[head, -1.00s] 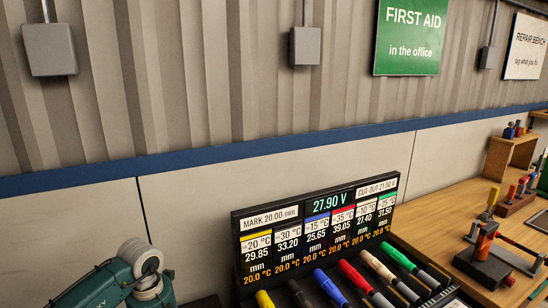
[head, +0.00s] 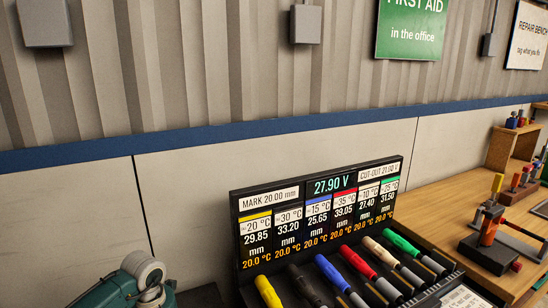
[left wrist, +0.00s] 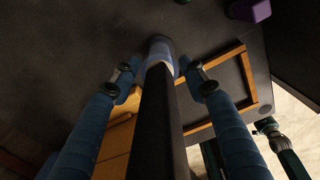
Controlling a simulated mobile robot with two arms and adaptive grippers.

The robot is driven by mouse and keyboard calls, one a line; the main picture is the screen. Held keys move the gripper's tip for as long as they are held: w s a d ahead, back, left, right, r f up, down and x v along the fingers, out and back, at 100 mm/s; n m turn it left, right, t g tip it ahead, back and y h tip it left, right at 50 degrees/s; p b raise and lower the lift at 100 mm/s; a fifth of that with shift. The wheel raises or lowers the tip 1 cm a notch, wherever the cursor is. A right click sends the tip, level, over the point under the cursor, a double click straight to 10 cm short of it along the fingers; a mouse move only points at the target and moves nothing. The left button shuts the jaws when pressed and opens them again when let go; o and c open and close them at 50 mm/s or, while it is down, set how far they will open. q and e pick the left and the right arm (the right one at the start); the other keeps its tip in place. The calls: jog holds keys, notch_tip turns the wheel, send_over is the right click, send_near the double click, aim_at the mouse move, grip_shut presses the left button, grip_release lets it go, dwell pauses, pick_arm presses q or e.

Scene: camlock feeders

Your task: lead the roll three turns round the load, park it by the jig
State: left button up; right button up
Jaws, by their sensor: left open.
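No roll or load can be made out with certainty in either view. My right gripper is in neither view.
A black display panel (head: 316,213) stands behind a row of coloured handles, including a red one (head: 358,262). The wooden bench (head: 440,205) extends right. In the left wrist view, a wooden frame (left wrist: 247,75) and a purple block (left wrist: 250,10) lie on a dark surface.

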pick_arm(q)
jog(key=shift+c, duration=0.5)
grip_shut()
jog(key=shift+r, duration=0.1)
jog(key=shift+r, duration=0.1)
jog(key=shift+r+p, duration=1.75)
jog(key=shift+r, duration=0.6)
